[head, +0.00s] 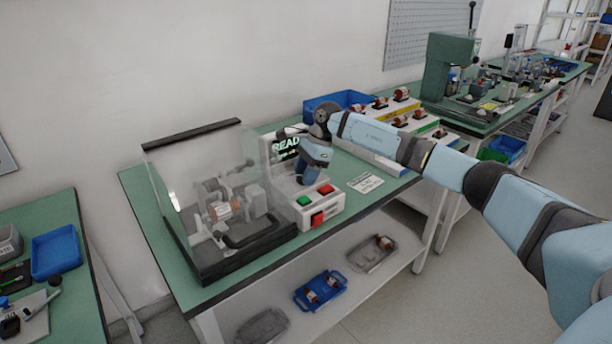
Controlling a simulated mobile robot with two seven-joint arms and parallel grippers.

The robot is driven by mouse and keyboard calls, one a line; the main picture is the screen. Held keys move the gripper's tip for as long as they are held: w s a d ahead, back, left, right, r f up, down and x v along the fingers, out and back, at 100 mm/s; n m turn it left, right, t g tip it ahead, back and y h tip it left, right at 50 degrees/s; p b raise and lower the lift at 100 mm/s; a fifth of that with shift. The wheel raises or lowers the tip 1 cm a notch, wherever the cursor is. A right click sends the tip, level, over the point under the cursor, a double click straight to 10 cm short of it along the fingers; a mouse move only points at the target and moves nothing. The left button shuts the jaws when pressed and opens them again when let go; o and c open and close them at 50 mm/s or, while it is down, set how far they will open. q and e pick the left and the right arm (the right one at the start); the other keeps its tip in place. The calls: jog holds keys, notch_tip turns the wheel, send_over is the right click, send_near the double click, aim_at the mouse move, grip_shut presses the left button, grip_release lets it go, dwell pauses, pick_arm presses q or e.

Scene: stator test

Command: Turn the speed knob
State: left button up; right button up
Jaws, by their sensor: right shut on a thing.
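The test control box (276,152) stands on the green bench, with a display reading "READ…" and a sloped face. On its front are a green button (304,200), a red button (326,189) and a larger red switch (318,219). My right gripper (306,180) points down at the sloped face, just above the buttons. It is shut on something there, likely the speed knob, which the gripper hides. My left gripper is not in view.
A clear-covered test rig (171,180) with a copper-wound stator stands left of the box. A white card (366,183) lies to the right. Behind are a blue bin (318,103) and racks of stators. Trays, including a blue one (320,290), sit on the lower shelf.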

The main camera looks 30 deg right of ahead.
jog(key=shift+n, duration=0.7)
jog(key=shift+g, duration=0.3)
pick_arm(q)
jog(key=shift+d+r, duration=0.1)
pick_arm(e)
jog(key=shift+n, duration=0.3)
jog(key=o, duration=0.9)
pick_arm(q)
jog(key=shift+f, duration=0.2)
pick_arm(e)
jog(key=shift+r, duration=0.15)
